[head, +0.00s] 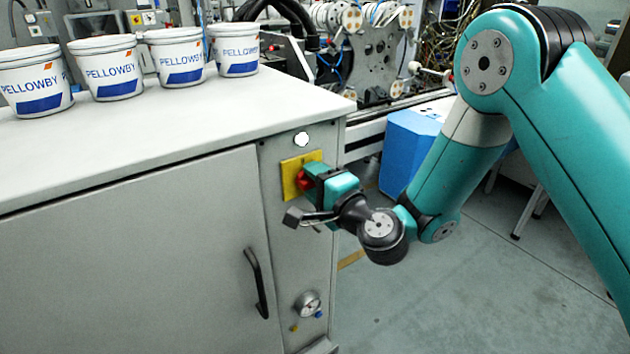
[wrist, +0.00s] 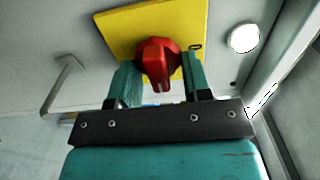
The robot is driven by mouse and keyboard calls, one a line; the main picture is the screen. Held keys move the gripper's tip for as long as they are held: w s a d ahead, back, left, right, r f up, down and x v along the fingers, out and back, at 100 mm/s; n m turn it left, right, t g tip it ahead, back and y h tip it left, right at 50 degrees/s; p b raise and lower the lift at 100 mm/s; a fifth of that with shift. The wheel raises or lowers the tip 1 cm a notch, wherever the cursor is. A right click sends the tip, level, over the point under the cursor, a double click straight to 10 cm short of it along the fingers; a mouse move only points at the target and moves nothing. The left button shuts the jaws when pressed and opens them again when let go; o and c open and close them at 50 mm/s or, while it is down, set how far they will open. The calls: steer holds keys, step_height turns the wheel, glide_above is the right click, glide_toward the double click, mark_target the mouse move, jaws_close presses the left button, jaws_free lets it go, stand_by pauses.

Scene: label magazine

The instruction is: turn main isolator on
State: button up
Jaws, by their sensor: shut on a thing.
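The main isolator is a red rotary handle (head: 304,181) on a yellow plate (head: 289,172), on the narrow front panel of the grey cabinet. In the wrist view the red handle (wrist: 158,62) stands out from the yellow plate (wrist: 120,22). My gripper (head: 310,178) is at the handle, reaching in from the right. In the wrist view my gripper's two teal fingers (wrist: 160,80) are on either side of the handle, shut on it. The handle's exact angle and any on or off marks cannot be read.
A white round lamp (head: 301,139) is just above the plate. A black door handle (head: 256,282) and a gauge (head: 307,304) are lower down. Several white tubs (head: 105,68) stand on the cabinet top (head: 180,115). A blue box (head: 405,150) stands behind my arm.

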steer(key=shift+w+d+r, duration=0.1)
steer(key=shift+w, duration=0.05)
steer(key=o, duration=0.9)
steer(key=shift+c, duration=0.2)
